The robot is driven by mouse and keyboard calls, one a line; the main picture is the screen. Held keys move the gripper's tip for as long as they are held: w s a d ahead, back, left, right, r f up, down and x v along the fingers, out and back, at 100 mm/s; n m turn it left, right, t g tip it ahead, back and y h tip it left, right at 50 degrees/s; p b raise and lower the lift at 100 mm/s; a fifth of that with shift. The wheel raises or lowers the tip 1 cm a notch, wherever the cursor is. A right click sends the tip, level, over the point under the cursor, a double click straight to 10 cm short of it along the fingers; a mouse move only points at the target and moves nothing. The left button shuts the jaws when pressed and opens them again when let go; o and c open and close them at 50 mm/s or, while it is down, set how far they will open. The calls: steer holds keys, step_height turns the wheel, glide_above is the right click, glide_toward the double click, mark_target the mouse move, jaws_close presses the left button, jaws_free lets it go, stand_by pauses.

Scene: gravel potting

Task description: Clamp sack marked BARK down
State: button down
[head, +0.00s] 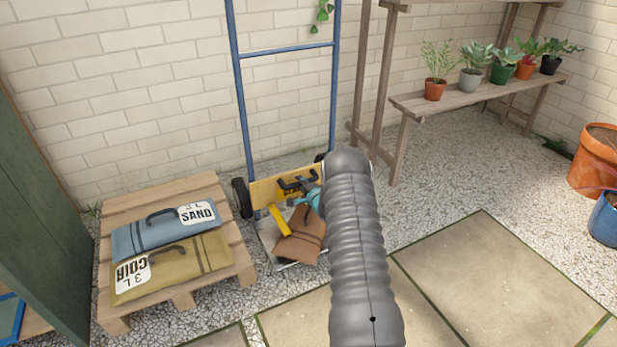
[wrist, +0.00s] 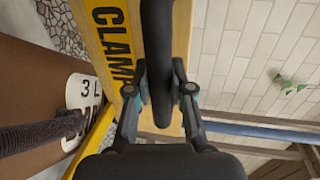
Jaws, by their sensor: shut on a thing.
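The brown sack (head: 303,246) lies on the hand truck's metal plate. In the wrist view the sack (wrist: 50,70) shows a white "3 L" label whose word is mostly covered by the dark carry handle. A wooden board (head: 263,192) with a yellow CLAMP plate (wrist: 110,30) stands behind the sack. A yellow bar (head: 279,221) reaches from the board over the sack; I cannot tell whether it touches. My gripper (wrist: 160,92) is shut on the black clamp handle (wrist: 156,45) in front of the board. In the head view my gripper (head: 309,198) is partly hidden by my arm.
The blue hand truck (head: 240,95) stands against the brick wall. A pallet (head: 160,195) at left holds a blue SAND sack (head: 160,232) and an olive COIR sack (head: 185,265). A plant bench (head: 430,101) stands behind at right. The paving (head: 500,270) at front right is clear.

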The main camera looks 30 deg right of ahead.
steer(key=shift+f, duration=0.4)
steer(key=c, duration=1)
jaws_free()
steer(key=shift+f, duration=0.15)
steer(key=shift+r, duration=0.2)
steer(key=shift+s, duration=0.2)
steer(key=v, duration=1.1)
steer(key=shift+s, duration=0.3)
